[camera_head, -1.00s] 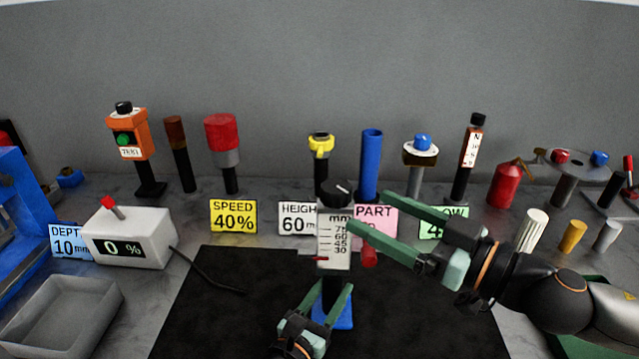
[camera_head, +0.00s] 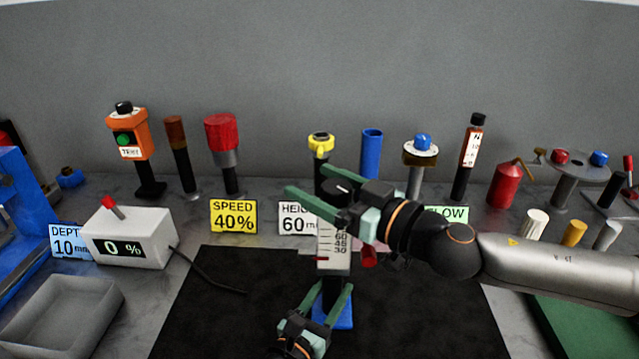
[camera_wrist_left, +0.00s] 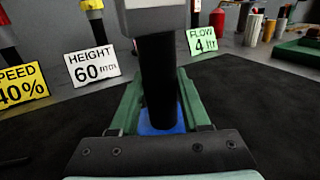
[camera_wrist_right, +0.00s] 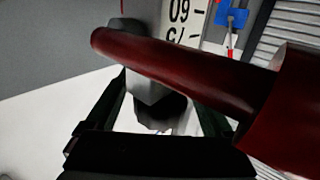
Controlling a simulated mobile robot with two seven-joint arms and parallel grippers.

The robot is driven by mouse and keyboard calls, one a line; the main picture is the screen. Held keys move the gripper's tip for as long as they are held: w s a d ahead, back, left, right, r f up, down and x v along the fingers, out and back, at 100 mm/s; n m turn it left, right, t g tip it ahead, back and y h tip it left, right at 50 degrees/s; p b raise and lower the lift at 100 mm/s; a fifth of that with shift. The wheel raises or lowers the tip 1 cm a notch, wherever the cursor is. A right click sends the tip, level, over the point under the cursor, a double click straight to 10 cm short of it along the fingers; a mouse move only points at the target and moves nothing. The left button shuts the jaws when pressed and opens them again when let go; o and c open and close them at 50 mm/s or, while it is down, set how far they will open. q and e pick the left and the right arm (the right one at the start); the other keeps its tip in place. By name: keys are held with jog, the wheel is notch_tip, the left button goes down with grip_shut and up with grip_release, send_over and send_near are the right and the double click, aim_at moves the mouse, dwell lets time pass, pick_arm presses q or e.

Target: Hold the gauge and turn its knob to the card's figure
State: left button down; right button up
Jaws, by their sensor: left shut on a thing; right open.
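The gauge (camera_head: 334,262) stands upright over the black mat, with a white body, a mm scale, a black knob (camera_head: 342,188) on top and a blue foot (camera_head: 340,318). A red pointer shows low on its scale, below 30. My left gripper (camera_head: 330,297) is shut on its black stem (camera_wrist_left: 160,85). My right gripper (camera_head: 316,184) is open around or close beside the knob; contact cannot be told. The HEIGHT card (camera_head: 297,220) reads 60 mm, also in the left wrist view (camera_wrist_left: 92,66); my right gripper partly covers it in the head view.
Other cards are SPEED 40% (camera_head: 233,217) and FLOW (camera_head: 447,214). Several knobbed devices line the back. A grey readout box (camera_head: 128,240) and an open tray (camera_head: 62,315) are at left. A dark red bar (camera_wrist_right: 190,62) crosses close in the right wrist view.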

aim_at(324, 200)
jog(key=shift+c, duration=0.4)
jog(key=c, duration=1.3)
jog(key=shift+s+a+n+g+y, duration=0.1)
jog(key=shift+s+n+g, duration=0.5)
jog(key=shift+n+g, duration=2.4)
jog(key=shift+s+n+g+y, duration=0.1)
jog(key=shift+s+n+g, duration=0.5)
jog(key=shift+n+g, duration=2.4)
jog(key=shift+s+a+n+g+y, duration=0.1)
jog(key=shift+s+n+g, duration=0.85)
jog(key=shift+g, duration=3.75)
jog(key=shift+w+d+n, duration=0.15)
jog(key=shift+w+n, duration=0.2)
jog(key=shift+n, duration=0.3)
jog(key=shift+s+d+n+g+h, duration=0.1)
jog(key=shift+s+n+g+h, duration=0.2)
jog(key=shift+g+h, duration=0.35)
